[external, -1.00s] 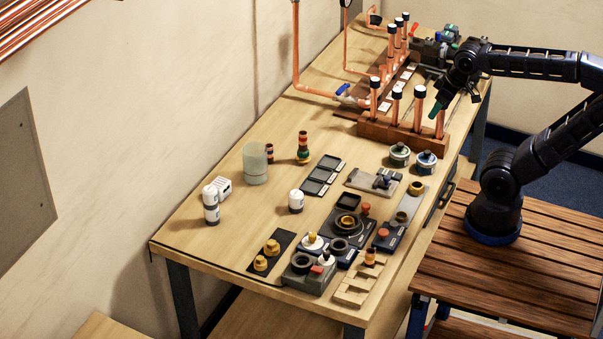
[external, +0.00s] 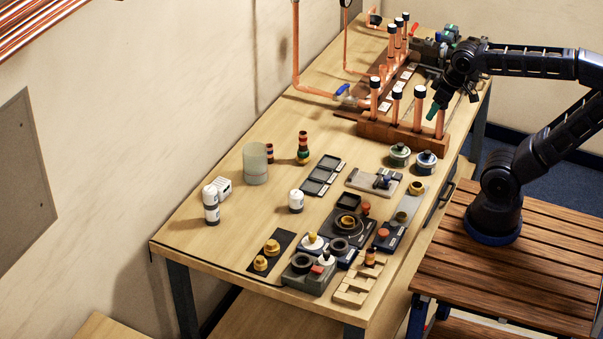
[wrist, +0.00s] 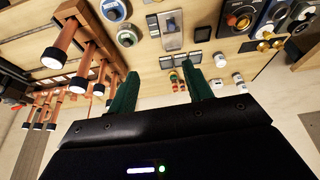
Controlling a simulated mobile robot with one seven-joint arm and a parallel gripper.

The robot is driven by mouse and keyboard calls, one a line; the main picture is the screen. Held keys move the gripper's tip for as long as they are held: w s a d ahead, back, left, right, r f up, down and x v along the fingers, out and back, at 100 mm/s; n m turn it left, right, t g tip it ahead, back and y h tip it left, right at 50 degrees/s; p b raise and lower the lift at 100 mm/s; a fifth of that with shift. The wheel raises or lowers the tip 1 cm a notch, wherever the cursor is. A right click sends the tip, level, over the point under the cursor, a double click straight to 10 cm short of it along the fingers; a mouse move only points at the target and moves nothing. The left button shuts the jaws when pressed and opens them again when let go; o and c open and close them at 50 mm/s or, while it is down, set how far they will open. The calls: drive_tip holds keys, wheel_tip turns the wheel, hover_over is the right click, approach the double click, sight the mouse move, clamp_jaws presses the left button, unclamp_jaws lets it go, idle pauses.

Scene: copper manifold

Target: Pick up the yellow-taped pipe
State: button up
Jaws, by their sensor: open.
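Several upright copper pipes (external: 418,112) with black-and-white tops stand in a wooden rack (external: 385,133) at the back right of the bench. No yellow tape can be made out on any of them, so I cannot tell which is the yellow-taped pipe. My gripper (external: 434,108) is at the rack's right end, in front of or beside the rightmost pipe. In the wrist view my gripper (wrist: 161,82) has its two green fingers apart, with nothing held between them. The rack's pipes (wrist: 60,48) are left of the fingers there.
A copper line with a blue-handled valve (external: 343,89) runs behind the rack. Two round tins (external: 426,162) sit in front of it. Black trays (external: 322,175), fittings and a translucent cup (external: 255,163) stand nearer. Bare bench lies left of the rack.

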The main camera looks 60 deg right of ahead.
drive_tip(key=w+a+f+n+g, duration=0.1)
drive_tip(key=w+a+n, duration=0.35)
drive_tip(key=a, duration=0.25)
drive_tip(key=n+g, duration=0.3)
drive_tip(key=n, duration=0.9)
approach(371, 251)
drive_tip(key=shift+w, duration=0.3)
wheel_tip(371, 251, down, 11)
drive_tip(key=shift+s+r, duration=0.1)
drive_tip(key=shift+r, duration=0.1)
drive_tip(key=c, duration=1.1)
